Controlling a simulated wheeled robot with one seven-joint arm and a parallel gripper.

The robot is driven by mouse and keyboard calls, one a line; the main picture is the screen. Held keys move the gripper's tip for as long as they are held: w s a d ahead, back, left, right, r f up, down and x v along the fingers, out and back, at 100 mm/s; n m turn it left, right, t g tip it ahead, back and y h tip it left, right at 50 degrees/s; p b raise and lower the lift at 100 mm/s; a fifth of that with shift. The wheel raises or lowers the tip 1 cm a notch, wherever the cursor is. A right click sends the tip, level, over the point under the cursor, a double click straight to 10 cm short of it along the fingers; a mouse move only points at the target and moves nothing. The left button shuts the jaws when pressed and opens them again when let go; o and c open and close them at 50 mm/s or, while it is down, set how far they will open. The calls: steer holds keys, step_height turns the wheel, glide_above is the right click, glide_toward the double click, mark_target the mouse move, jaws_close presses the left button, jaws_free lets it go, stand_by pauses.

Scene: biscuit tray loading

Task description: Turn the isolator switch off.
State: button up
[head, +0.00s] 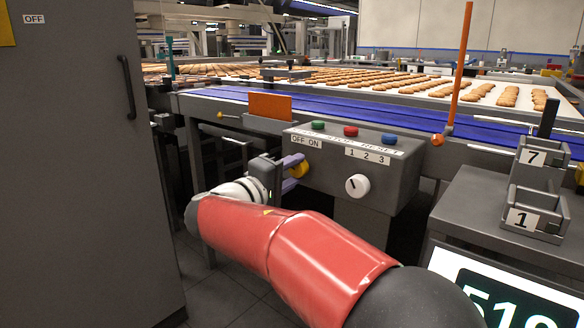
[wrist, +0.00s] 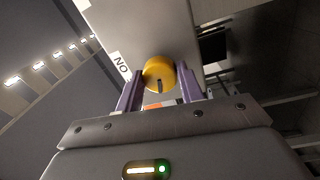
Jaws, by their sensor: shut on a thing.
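The isolator switch (head: 301,169) is a yellow rotary knob at the left of the grey control box, below an OFF ON label (head: 306,142). My gripper (head: 291,172) reaches it from the left, with its purple fingers at the knob. In the wrist view, the yellow knob (wrist: 158,72) sits between the two purple fingers of my gripper (wrist: 160,88), which is shut on it. A dark mark shows on the knob's face. The head view shows the knob only partly, behind the fingers, and I cannot tell which label it points to.
The control box (head: 398,185) also has green, red and blue buttons and a white 1-2-3 dial (head: 357,185). A blue conveyor (head: 350,117) with biscuits behind it runs past. A grey cabinet (head: 80,170) stands left; numbered holders (head: 535,218) stand on a grey surface at right.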

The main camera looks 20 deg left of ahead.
steer(key=shift+n+y+p, duration=0.3)
steer(key=shift+n+p, duration=0.35)
steer(key=shift+n, duration=1.35)
steer(key=o, duration=1)
steer(key=shift+s+a, duration=0.1)
steer(key=shift+s, duration=0.05)
steer(key=v, duration=0.7)
steer(key=shift+s+f, duration=0.2)
steer(key=shift+s, duration=0.05)
